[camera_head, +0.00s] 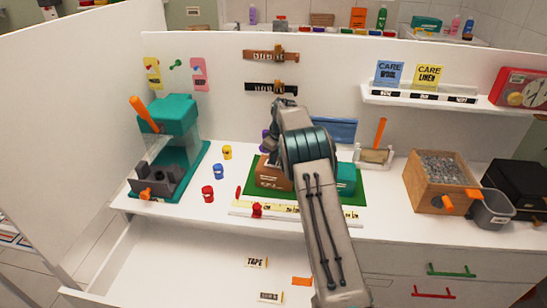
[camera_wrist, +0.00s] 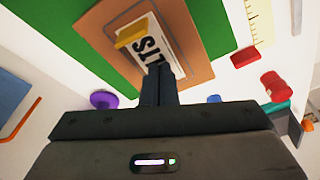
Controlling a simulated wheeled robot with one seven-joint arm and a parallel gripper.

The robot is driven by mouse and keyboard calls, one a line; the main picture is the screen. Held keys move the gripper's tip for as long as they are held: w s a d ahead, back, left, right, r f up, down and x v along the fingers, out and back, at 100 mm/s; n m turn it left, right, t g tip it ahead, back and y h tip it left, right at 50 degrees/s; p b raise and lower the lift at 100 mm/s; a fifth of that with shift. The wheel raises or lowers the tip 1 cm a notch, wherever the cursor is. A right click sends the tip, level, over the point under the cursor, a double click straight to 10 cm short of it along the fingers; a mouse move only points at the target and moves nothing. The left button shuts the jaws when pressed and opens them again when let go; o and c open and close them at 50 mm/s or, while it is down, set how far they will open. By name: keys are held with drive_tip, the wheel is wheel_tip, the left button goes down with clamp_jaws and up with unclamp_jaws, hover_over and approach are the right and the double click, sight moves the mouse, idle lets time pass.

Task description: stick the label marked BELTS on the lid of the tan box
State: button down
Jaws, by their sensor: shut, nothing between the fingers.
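The tan box (camera_head: 268,173) stands on a green mat beside a teal box (camera_head: 346,178), partly hidden by my arm. In the wrist view the tan box's lid (camera_wrist: 187,25) fills the upper middle. A white label (camera_wrist: 158,38) with a yellow tab (camera_wrist: 131,32) lies on the lid, seeming flat against it. Its visible letters read "LTS"; my fingers cover the rest. My gripper (camera_wrist: 158,72) is shut and empty, fingertips over the near end of the label. I cannot tell whether they touch it. In the head view my arm hides the gripper.
An open drawer below holds a TAPE label (camera_head: 256,262), another label (camera_head: 268,297) and an orange piece (camera_head: 302,281). A teal press (camera_head: 173,118) stands left, near small red, blue and yellow pots. A wooden bin (camera_head: 437,182) stands right, under a shelf (camera_head: 420,97).

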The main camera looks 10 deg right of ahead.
idle(0.3)
wheel_tip(320, 180, up, 7)
drive_tip(key=p, duration=0.4)
idle(0.4)
drive_tip(key=s+r+m+t+b, duration=0.1)
drive_tip(key=s+r+m, duration=0.4)
drive_tip(key=s+r, duration=1.4)
drive_tip(key=s+f+m, duration=0.1)
drive_tip(key=s+f, duration=0.2)
drive_tip(key=s, duration=1.1)
drive_tip(key=s+f+m+t+h+b, duration=0.1)
drive_tip(key=s+f+m, duration=0.1)
drive_tip(key=s, duration=1.3)
drive_tip(key=shift+s+f, duration=0.2)
drive_tip(key=shift+f, duration=0.45)
